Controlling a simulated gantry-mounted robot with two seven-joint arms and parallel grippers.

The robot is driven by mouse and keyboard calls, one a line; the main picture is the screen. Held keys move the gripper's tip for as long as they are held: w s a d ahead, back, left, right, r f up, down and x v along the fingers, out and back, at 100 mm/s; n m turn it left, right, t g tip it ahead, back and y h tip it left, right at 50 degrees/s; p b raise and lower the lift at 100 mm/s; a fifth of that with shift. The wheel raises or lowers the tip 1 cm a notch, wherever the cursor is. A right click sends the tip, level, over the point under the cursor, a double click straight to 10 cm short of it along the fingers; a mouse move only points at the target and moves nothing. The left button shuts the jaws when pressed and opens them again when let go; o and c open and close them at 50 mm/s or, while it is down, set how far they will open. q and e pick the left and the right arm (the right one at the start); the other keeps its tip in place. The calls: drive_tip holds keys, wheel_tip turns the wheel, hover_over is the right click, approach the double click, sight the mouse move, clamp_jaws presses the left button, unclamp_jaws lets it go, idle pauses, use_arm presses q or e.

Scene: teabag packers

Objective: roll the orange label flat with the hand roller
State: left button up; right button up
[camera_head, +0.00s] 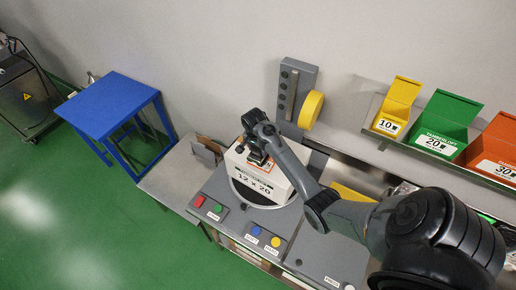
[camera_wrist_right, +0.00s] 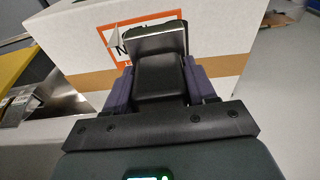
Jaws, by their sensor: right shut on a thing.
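A white carton (camera_head: 272,189) marked "12 x 20" sits on the round plate of the grey bench. The orange label (camera_head: 267,165) is on its top in the head view, partly hidden by my right gripper (camera_head: 256,152). In the right wrist view the label (camera_wrist_right: 113,31) has an orange border and a pale, lifted-looking corner at its left. My right gripper is shut on the hand roller (camera_wrist_right: 158,40), whose metal-looking end lies over the label. I cannot tell whether it touches. My left gripper is not in view.
The bench has red, green, blue and yellow buttons (camera_head: 255,231). A grey post with a yellow roll (camera_head: 311,110) stands behind the carton. Yellow, green and orange bins (camera_head: 446,123) line the shelf at right. A blue table (camera_head: 108,103) stands at left.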

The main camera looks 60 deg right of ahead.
drive_tip(key=shift+f, duration=0.15)
drive_tip(key=shift+s, duration=0.1)
idle(0.3)
drive_tip(key=shift+s, duration=2.1)
drive_tip(key=shift+w, duration=0.15)
drive_tip(key=shift+w, duration=2.05)
